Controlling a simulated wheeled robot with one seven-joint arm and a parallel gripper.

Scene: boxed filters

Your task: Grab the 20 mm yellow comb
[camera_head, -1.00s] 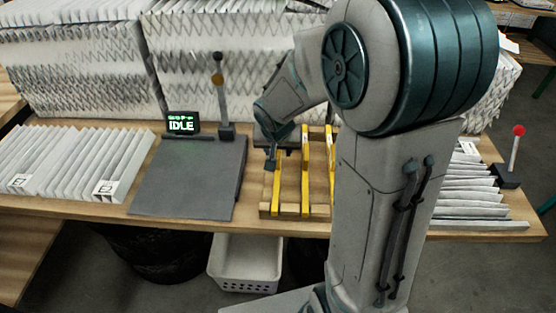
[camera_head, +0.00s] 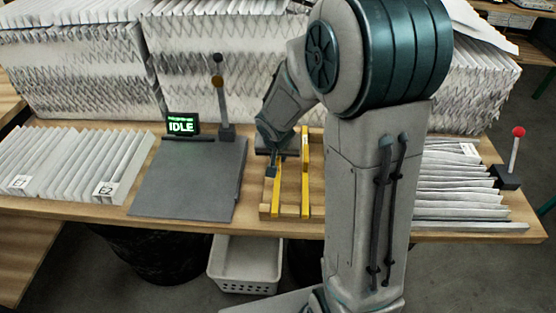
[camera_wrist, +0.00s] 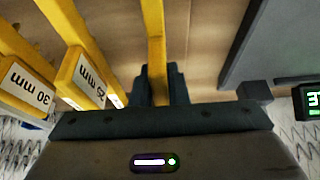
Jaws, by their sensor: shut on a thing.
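Yellow combs stand side by side in a wooden rack (camera_head: 291,213) on the table. My gripper (camera_head: 271,170) is at the leftmost comb (camera_head: 277,195) in the head view. In the wrist view my gripper (camera_wrist: 157,88) is shut on this yellow comb (camera_wrist: 155,35), which runs between its fingers. The held comb's label is hidden. In the head view, another comb (camera_head: 305,175) stands just right, and my arm hides the rack's right part.
A dark grey plate (camera_head: 188,180) with a display reading IDLE (camera_head: 182,124) and a post lies left of the rack. Pleated filters (camera_head: 65,165) stand at the left, others (camera_head: 460,190) at the right. Large filter stacks (camera_head: 80,70) line the back. A white basket (camera_head: 245,265) is below.

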